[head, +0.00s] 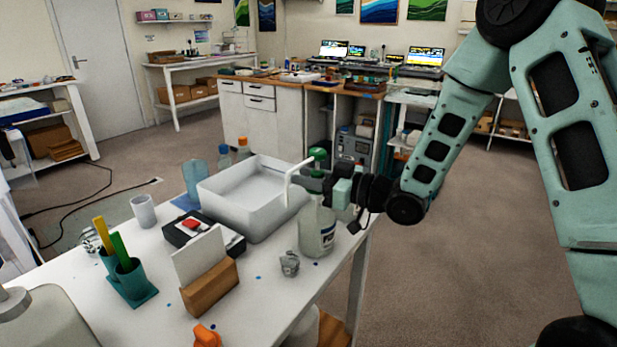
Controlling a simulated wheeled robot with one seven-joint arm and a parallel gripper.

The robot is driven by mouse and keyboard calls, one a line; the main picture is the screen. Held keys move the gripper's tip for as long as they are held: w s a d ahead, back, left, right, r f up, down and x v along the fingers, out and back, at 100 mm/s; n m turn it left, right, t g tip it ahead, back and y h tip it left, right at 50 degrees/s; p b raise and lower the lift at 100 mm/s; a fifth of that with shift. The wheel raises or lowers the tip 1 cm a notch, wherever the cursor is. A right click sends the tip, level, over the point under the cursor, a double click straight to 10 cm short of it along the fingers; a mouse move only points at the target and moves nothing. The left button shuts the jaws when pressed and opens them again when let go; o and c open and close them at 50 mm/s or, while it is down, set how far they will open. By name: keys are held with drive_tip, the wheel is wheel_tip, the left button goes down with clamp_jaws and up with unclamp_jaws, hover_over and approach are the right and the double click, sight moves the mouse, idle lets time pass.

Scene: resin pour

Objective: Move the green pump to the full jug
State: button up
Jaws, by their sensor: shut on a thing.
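The green pump (319,154) shows its green head above my gripper and a white spout (297,171) pointing left. My gripper (317,181) reaches in from the right and is shut on the pump. A whitish jug (315,232) with a dark-lettered label stands upright on the table directly below my gripper. My gripper hides the jug's neck, so I cannot tell whether the pump's stem is in it. Another pale jug (45,320) with a grey top is cut off at the lower left. I cannot tell how full either is.
A white tray (228,212) stands just left of the gripper.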

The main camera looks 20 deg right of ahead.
drive_tip(key=shift+f+b, duration=0.5)
drive_tip(key=shift+f, duration=0.2)
drive_tip(key=shift+f+b, duration=0.3)
drive_tip(key=shift+f, duration=0.2)
idle(0.5)
drive_tip(key=o, duration=1.1)
